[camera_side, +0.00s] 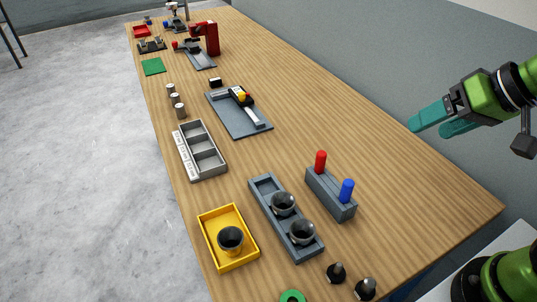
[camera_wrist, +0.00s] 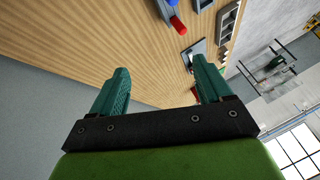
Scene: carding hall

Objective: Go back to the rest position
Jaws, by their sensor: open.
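My gripper (camera_side: 436,123) is at the right of the side view, raised above the right edge of the wooden table (camera_side: 270,75). Its teal fingers point left and nothing is between them. In the wrist view my gripper (camera_wrist: 155,88) shows two teal fingers spread apart and empty, with the table surface (camera_wrist: 100,45) beyond them. The gripper is apart from everything on the table.
Nearest my gripper is a grey block (camera_side: 330,193) with red and blue pegs. A grey tray (camera_side: 266,205) holds two dark cups; a yellow tray (camera_side: 248,262) holds another. A compartment tray (camera_side: 222,172), grey plate (camera_side: 225,112) and red device (camera_side: 212,38) stand farther back. The right table side is clear.

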